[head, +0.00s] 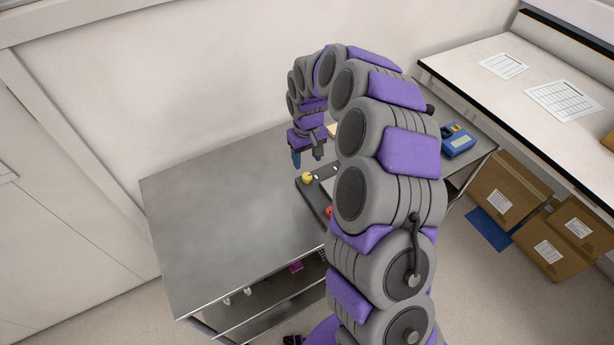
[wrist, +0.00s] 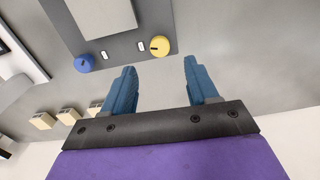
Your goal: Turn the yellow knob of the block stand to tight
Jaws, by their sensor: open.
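The yellow knob (wrist: 160,46) sits at a corner of the grey block stand (wrist: 122,55) in the wrist view, with a small dark mark at its left side. In the head view my gripper (head: 307,160) hangs above the knob. My arm hides much of the stand there.
A blue knob (wrist: 84,64) sits on the same stand, with small white labels by the knobs. A red knob (head: 329,211) shows partly beside my arm. Several beige blocks (wrist: 70,115) lie nearby. A blue device (head: 457,140) stands at the right. The table's left part (head: 215,210) is clear.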

